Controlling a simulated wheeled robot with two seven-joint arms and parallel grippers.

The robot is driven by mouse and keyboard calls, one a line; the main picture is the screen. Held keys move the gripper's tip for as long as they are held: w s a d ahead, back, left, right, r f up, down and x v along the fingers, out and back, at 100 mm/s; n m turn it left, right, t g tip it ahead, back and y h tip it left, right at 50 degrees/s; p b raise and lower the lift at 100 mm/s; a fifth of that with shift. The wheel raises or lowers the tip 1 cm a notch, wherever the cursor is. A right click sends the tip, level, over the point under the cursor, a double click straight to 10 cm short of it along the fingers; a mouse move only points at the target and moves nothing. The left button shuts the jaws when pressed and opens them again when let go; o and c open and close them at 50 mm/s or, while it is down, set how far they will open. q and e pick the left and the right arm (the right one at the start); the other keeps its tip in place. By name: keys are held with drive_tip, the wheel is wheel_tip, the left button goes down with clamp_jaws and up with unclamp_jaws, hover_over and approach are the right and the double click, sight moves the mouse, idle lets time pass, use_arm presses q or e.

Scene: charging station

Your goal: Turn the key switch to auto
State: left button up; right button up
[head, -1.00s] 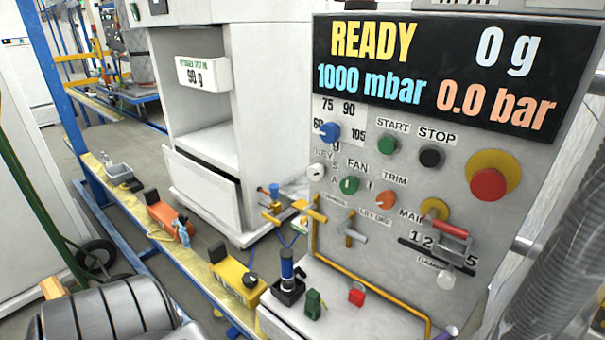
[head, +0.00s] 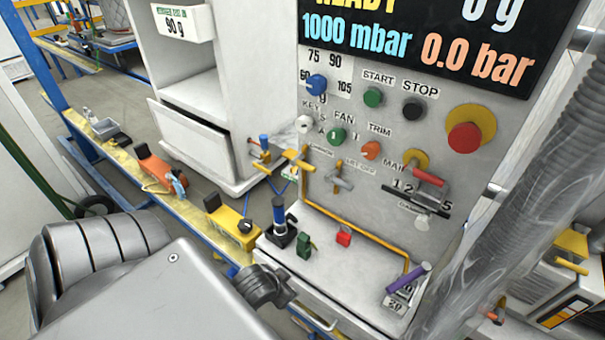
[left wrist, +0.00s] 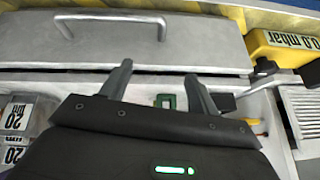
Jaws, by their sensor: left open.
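The key switch (head: 304,124) is a small pale round knob on the grey control panel (head: 410,235), under the KEY label and left of the green FAN knob (head: 336,136). Its pointing direction is too small to tell. My left arm reaches in from the lower left. The dark left gripper (head: 266,287) is by the front edge of the panel's shelf, low and well away from the switch. In the left wrist view my left gripper (left wrist: 158,82) shows two spread fingers with nothing held. The switch is not in that view. My right gripper is not seen.
The shelf below the panel holds a blue-handled black device (head: 280,225), a green block (head: 304,246), a red block (head: 343,237) and a purple-handled item (head: 408,279). A yellow pipe (head: 340,222) runs along the shelf's back. A red emergency button (head: 466,136) sticks out at right.

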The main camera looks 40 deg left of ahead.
use_arm(q)
drive_tip(key=w+a+r+n+t+y, duration=0.1)
drive_tip(key=w+a+r+t, duration=0.1)
drive_tip(key=w+a+r, duration=0.3)
drive_tip(key=w+a+r+t, duration=0.1)
drive_tip(key=a+r+t, duration=0.15)
drive_tip(key=r, duration=0.45)
drive_tip(key=t, duration=0.8)
approach(301, 127)
drive_tip(key=shift+g, duration=0.25)
drive_tip(key=w, duration=0.3)
drive_tip(key=w+p, duration=0.1)
drive_tip(key=w, duration=0.3)
drive_tip(key=w+a+p, duration=0.1)
drive_tip(key=w, duration=0.2)
drive_tip(key=shift+w+r, duration=0.15)
drive_tip(key=shift+r, duration=0.15)
drive_tip(key=shift+a, duration=0.1)
drive_tip(key=c, duration=1)
drive_tip(key=shift+o, duration=0.2)
